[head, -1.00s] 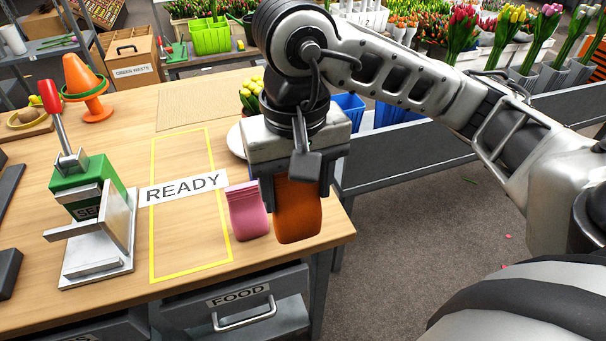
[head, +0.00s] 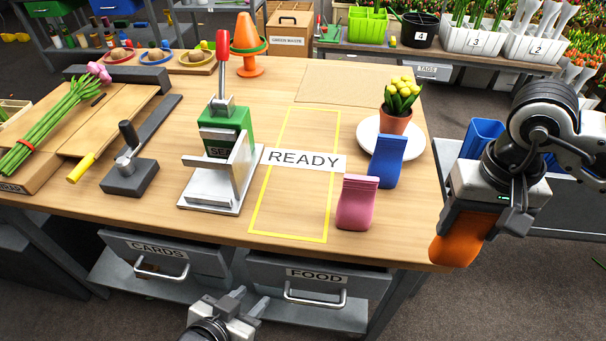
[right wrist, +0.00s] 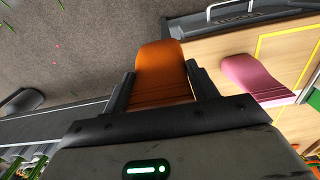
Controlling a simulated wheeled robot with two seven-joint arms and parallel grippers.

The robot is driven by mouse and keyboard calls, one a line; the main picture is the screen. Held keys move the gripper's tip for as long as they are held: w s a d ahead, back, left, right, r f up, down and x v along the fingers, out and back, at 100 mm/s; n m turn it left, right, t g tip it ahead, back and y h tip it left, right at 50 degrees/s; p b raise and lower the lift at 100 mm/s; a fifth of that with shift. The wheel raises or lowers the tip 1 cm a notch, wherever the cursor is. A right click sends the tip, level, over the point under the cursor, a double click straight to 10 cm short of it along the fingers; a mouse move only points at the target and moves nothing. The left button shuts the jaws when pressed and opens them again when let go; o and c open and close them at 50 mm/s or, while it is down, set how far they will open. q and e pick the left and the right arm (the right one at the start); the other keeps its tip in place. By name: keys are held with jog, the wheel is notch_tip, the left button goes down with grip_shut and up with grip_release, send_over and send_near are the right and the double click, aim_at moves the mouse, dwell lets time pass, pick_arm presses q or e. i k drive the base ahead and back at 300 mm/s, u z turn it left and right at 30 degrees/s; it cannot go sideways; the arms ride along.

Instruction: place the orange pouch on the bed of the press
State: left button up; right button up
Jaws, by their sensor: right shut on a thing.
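My right gripper (head: 478,212) is shut on the orange pouch (head: 457,239), which hangs tilted at the table's right front corner. In the right wrist view the pouch (right wrist: 161,75) sits between the two fingers. The press (head: 226,128) is green with a red-knobbed lever and stands left of the yellow outline. Its light metal bed (head: 205,186) is low at the front and looks empty, well to the left of the pouch. My left gripper (head: 248,302) is low at the bottom edge, in front of the drawers; its opening is unclear.
A pink pouch (head: 357,203) and a blue pouch (head: 387,161) stand right of the yellow outline (head: 327,213), between press and right gripper. A potted plant (head: 396,118) stands on a white plate (head: 366,135). A crank device (head: 129,170) is left of the press.

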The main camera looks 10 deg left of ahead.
aim_at(217, 183)
jog(key=z, duration=0.05)
jog(key=k, duration=0.15)
jog(key=u, duration=1)
